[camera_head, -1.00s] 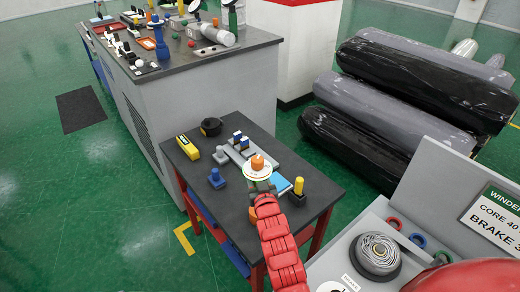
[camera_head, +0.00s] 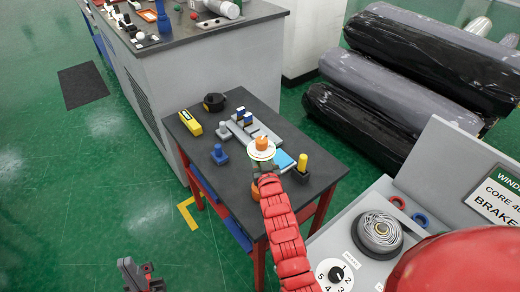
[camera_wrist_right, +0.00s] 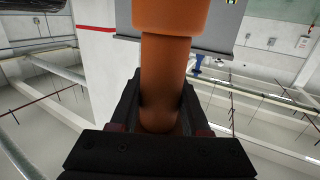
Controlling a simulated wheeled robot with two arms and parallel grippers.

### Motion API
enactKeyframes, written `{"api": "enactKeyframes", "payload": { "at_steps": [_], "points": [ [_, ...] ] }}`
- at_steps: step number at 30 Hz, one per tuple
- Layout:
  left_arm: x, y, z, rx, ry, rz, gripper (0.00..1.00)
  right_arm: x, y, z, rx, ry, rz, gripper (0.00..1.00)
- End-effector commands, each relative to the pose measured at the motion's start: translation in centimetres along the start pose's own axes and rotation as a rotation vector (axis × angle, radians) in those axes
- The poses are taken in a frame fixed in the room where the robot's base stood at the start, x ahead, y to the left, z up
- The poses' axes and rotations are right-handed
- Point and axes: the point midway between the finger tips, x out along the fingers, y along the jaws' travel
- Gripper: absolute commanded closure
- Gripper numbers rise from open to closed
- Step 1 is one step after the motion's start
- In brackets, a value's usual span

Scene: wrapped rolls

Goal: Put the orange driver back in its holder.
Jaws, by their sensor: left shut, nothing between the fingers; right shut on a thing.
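The orange driver (camera_wrist_right: 170,50) fills the middle of the right wrist view, its wider part at the top. My right gripper (camera_wrist_right: 160,100) is shut on it, a dark finger on each side. In the head view my red right arm reaches over the small table, and an orange piece (camera_head: 262,143) shows above a pale disc at its end. That gripper's fingers are hidden there. A grey rack (camera_head: 234,129) with dark and blue handles stands just behind the disc. I cannot tell which slot is the orange driver's. My left gripper (camera_head: 137,272) is shut and empty, low over the floor at left.
The small dark table (camera_head: 240,200) also bears a yellow tool (camera_head: 190,122), a black round item (camera_head: 214,102), a blue-topped piece (camera_head: 219,154) and a yellow handle in a black block (camera_head: 302,167). A grey console (camera_head: 350,235) stands close at right. The table's front left is bare.

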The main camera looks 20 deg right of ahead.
Motion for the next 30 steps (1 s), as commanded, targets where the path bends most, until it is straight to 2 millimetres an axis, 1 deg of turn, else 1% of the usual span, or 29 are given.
{"api": "enactKeyframes", "payload": {
  "at_steps": [11, 21, 30],
  "points": [
    [-0.02, 0.0, 0.01, 0.0, 0.0, 0.0, 1.0, 0.03, -0.01, -0.11, 0.001, 0.006, 0.0, 1.0],
    [-0.64, 0.03, 0.11, 0.0, 0.0, 0.0, 1.0, -0.34, -0.06, -0.22, 0.001, 0.007, 0.0, 1.0],
    [-0.58, 0.03, 0.1, 0.0, 0.0, 0.0, 1.0, -0.35, -0.06, -0.28, 0.001, 0.006, 0.0, 1.0]
  ]
}}
